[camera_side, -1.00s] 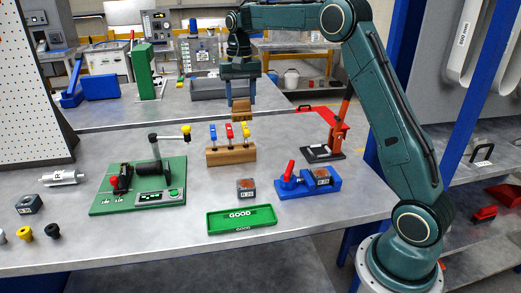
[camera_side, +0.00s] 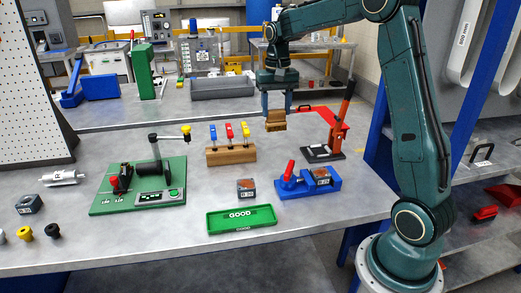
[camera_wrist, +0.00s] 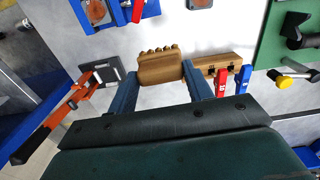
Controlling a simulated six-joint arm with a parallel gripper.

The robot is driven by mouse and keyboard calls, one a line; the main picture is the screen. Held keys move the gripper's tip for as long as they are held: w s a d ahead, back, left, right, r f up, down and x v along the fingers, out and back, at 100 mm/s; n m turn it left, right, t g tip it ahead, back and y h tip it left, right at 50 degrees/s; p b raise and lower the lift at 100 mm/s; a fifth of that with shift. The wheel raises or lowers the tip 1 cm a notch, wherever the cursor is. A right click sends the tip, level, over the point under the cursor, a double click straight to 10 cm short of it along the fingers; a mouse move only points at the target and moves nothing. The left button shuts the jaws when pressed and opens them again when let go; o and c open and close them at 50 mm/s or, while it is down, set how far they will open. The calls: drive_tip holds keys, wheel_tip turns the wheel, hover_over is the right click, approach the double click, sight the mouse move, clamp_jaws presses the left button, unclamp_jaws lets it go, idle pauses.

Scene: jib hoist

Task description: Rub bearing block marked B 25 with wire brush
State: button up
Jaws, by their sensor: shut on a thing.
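My gripper (camera_side: 277,112) is shut on the wire brush (camera_side: 276,123), a tan block held in the air above the back right of the bench. In the wrist view the brush (camera_wrist: 160,68) sits between both fingers. One bearing block (camera_side: 322,176) with a brownish top sits in a blue vise (camera_side: 291,188) with a red handle. It also shows in the wrist view (camera_wrist: 97,12). A similar bearing block (camera_side: 246,187) stands loose on the bench left of the vise. A darker block (camera_side: 29,204) lies far left. Their labels are too small to read surely. The brush is apart from every block.
A red toggle clamp (camera_side: 328,140) stands at the back right, near the brush. A wooden rack (camera_side: 231,156) with coloured handles is left of it. A green GOOD tray (camera_side: 241,219) lies at the front. A green fixture (camera_side: 140,190) is on the left.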

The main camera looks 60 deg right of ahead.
drive_tip(key=s+f, duration=0.4)
drive_tip(key=s, duration=0.8)
drive_tip(key=shift+s+d, duration=0.25)
drive_tip(key=shift+s, duration=0.05)
